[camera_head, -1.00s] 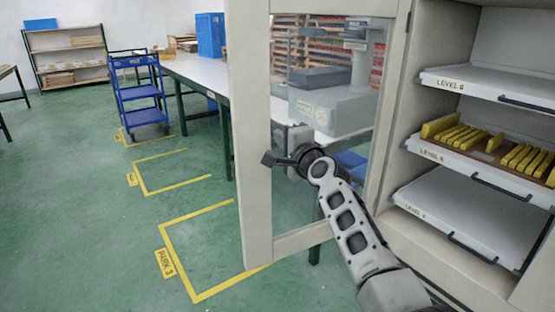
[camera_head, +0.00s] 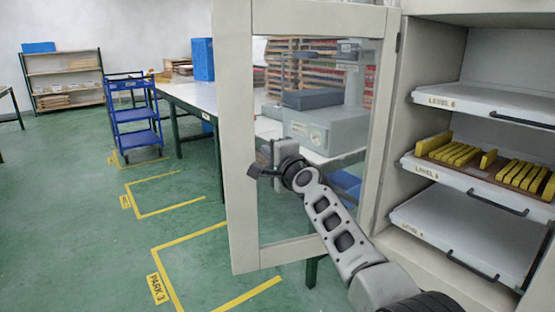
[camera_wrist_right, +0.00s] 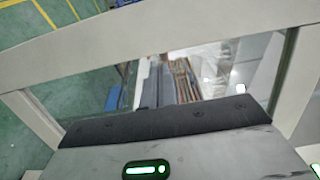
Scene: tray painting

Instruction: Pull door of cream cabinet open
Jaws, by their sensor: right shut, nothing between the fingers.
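The cream cabinet's door (camera_head: 233,140) has a cream frame around a clear pane. It stands open, swung out to the left of the cabinet (camera_head: 425,40), with its hinge side on the right. My right arm comes in from the lower right, on the inner side of the door. My right gripper (camera_head: 254,172) is shut and empty, near the left stile of the door frame. I cannot tell whether it touches the door. In the right wrist view the door frame (camera_wrist_right: 150,45) and pane fill the space past the gripper's body; the fingertips are not clear there. My left gripper is out of view.
Inside the cabinet are white shelf trays (camera_head: 490,100); the middle one holds yellow pieces (camera_head: 525,172). A long table (camera_head: 190,97) with a grey box (camera_head: 325,128) stands behind the door. A blue cart (camera_head: 135,115) is farther left.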

